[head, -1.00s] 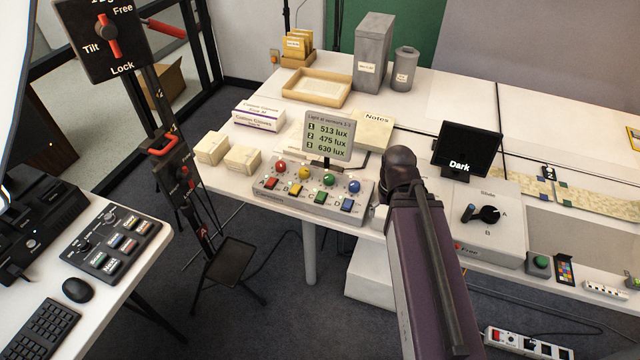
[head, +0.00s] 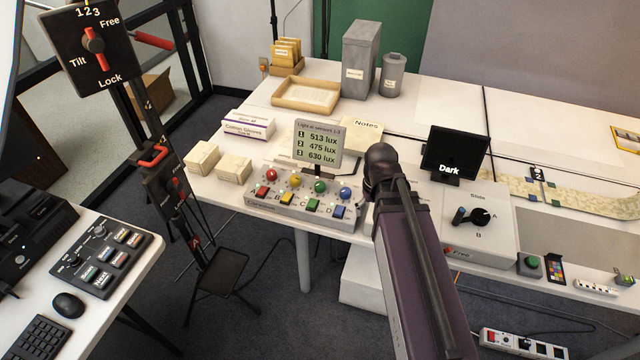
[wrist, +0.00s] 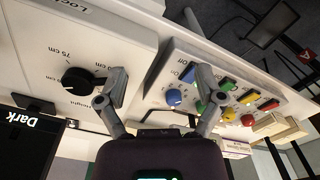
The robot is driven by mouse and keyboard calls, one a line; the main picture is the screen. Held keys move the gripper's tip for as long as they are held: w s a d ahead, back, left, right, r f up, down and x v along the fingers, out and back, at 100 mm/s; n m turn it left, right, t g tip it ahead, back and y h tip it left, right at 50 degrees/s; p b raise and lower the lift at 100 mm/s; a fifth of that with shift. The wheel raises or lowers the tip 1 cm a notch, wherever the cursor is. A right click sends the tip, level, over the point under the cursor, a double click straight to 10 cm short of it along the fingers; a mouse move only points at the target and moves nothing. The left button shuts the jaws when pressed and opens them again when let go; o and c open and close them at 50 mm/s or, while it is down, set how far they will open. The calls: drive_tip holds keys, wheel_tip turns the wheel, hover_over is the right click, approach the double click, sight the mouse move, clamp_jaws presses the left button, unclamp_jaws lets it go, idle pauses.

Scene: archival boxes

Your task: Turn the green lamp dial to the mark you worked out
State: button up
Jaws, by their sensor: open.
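The lamp panel (head: 262,205) is a pale box on the white table with a row of red, yellow, green and blue dials, each with a coloured switch in front. The green dial (head: 320,186) is third from the left; it also shows in the wrist view (wrist: 200,107), partly near a finger. Its pointer is too small to read. My gripper (wrist: 160,82) is open and empty, its fingers apart above the gap between the lamp panel and a white box with a black knob. In the head view my arm hides the fingers. A display (head: 317,145) reads 513, 475 and 630 lux.
The white slide box (head: 495,248) with a black knob (head: 480,216) stands right of the panel. A black screen (head: 455,153) reads "Dark". Notes (head: 362,135) lie behind the panel; small cream boxes (head: 234,168) stand to its left.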

drive_tip(key=w+a+r+n+p, duration=0.1)
drive_tip(key=w+a+n, duration=0.2)
drive_tip(key=w, duration=0.2)
drive_tip(key=w+a+r+n, duration=0.1)
drive_tip(key=w+a+n, duration=0.15)
drive_tip(key=w, duration=0.25)
drive_tip(key=r+n+p, duration=0.1)
drive_tip(key=n+p, duration=0.1)
drive_tip(key=n, duration=0.6)
hover_over(320, 184)
drive_tip(key=shift+f, duration=0.15)
wheel_tip(320, 184, down, 14)
drive_tip(key=b, duration=1.4)
drive_tip(key=shift+r, duration=0.25)
drive_tip(key=c, duration=1.2)
